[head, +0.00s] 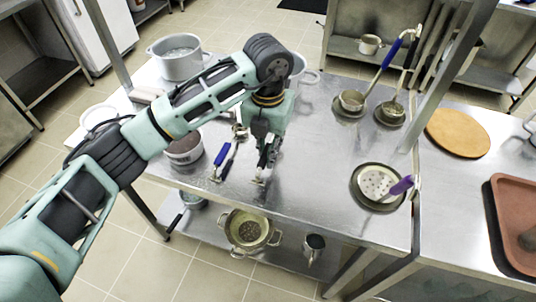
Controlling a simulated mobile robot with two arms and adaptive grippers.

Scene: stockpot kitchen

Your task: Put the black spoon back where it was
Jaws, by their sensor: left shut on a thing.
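My left gripper (266,160) reaches down over the middle of the steel table. It is shut on a dark, thin handle that I take for the black spoon; its metal end (258,181) shows just below the fingers. The rest of the spoon is hidden by the gripper, and I cannot tell whether it touches the table. To the left of the gripper, a blue-handled utensil (221,155) and a dark-handled utensil (230,163) lie side by side on the table. My right gripper is not in view.
A blue-handled ladle (352,100) and a dark-handled ladle (392,112) rest at the back right. A skimmer (378,183) with a purple handle lies on a dark plate to the right. A large pot (180,62) stands at the back left. The table's middle right is clear.

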